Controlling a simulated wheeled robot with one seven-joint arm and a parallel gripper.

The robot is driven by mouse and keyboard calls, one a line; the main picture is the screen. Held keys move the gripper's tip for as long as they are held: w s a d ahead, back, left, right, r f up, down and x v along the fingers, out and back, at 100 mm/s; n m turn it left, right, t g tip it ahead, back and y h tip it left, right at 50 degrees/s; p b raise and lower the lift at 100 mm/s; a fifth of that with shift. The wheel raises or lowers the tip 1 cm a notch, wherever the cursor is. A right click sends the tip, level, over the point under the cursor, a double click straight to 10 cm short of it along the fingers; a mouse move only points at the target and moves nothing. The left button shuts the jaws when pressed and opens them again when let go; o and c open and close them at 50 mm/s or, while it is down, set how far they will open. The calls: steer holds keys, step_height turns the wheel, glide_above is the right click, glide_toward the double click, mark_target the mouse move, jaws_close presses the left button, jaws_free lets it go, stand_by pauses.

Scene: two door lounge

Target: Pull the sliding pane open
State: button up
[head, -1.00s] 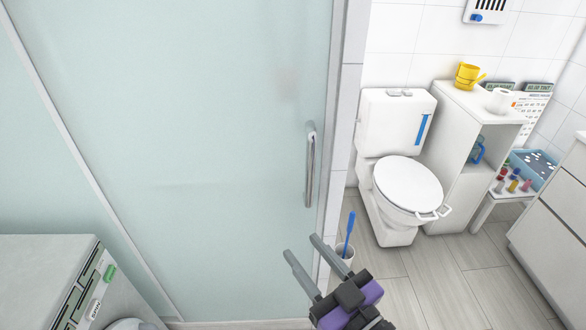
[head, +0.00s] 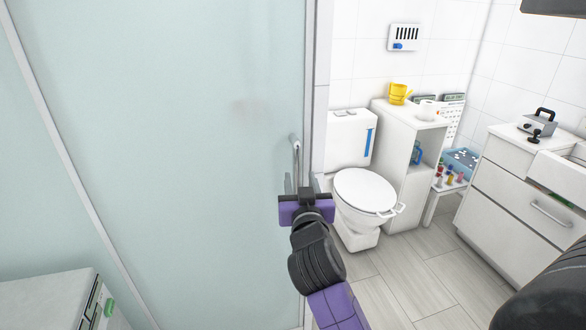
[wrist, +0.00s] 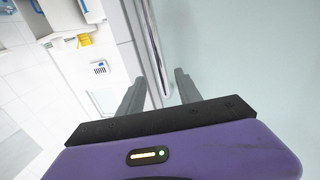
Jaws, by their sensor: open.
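The sliding pane (head: 160,130) is a large frosted, pale green glass panel filling the left of the head view. Its upright metal handle (head: 296,158) is near the pane's right edge. My gripper (head: 303,181) is open at the handle's lower part, which it partly hides. In the wrist view, my gripper's fingers (wrist: 160,84) are apart, and the handle (wrist: 152,48) runs down the picture into the gap between them. The pane (wrist: 250,60) fills the right side there. I cannot tell whether either finger touches the handle.
A toilet (head: 364,190) stands right of the pane's frame, with a white shelf unit (head: 408,125) beside it. A drawer cabinet (head: 515,190) is at the right. A white-topped unit (head: 45,300) is at the lower left. Tiled floor (head: 420,265) is clear between.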

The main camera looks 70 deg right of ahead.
mark_target(297, 168)
steer(key=p+x, duration=0.1)
steer(key=x, duration=0.6)
steer(key=shift+w, duration=0.15)
jaws_close()
stand_by(1.2)
